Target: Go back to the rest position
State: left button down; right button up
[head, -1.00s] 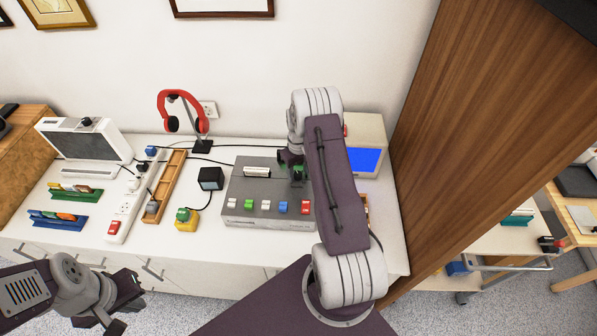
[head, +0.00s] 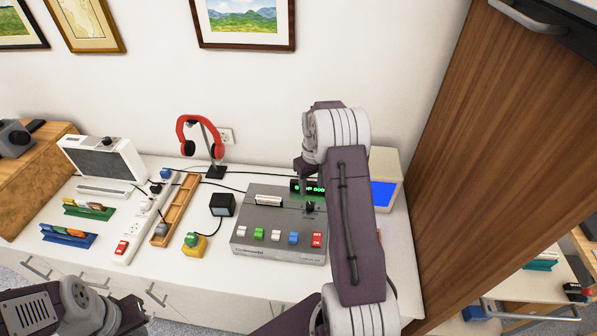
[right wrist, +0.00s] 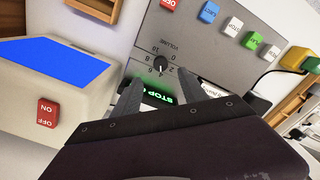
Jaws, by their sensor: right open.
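My right gripper (head: 307,178) is open and empty above the back of the grey deck (head: 262,203). Its two fingers also show apart in the right wrist view (right wrist: 160,92), with the deck's black volume knob (right wrist: 161,65) beyond them and clear of them. In the head view the knob (head: 309,207) sits just below the gripper. A lit green display (right wrist: 158,98) shows partly between the fingers. My left gripper (head: 130,312) is low at the left, in front of the counter and away from objects; its finger gap is unclear.
A box with a blue screen (head: 383,195) stands right of the deck, partly behind my right arm. A wooden cabinet side (head: 460,150) rises at the right. Red headphones (head: 198,135), a power strip (head: 140,225) and a yellow button box (head: 194,245) stand to the left.

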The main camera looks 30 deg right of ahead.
jog(key=w+a+r+n+t, duration=0.1)
jog(key=w+a+r+n, duration=0.15)
jog(key=a+r, duration=0.25)
jog(key=s+a+r, duration=0.4)
jog(key=s+a, duration=0.1)
jog(key=a, duration=0.5)
jog(key=s+a+f+m, duration=0.1)
jog(key=s+a+f, duration=0.1)
jog(key=s, duration=0.5)
jog(key=s+a+f+m, duration=0.1)
jog(key=s+a+f, duration=0.1)
jog(key=s, duration=0.6)
jog(key=shift+a, duration=0.8)
jog(key=shift+f, duration=0.1)
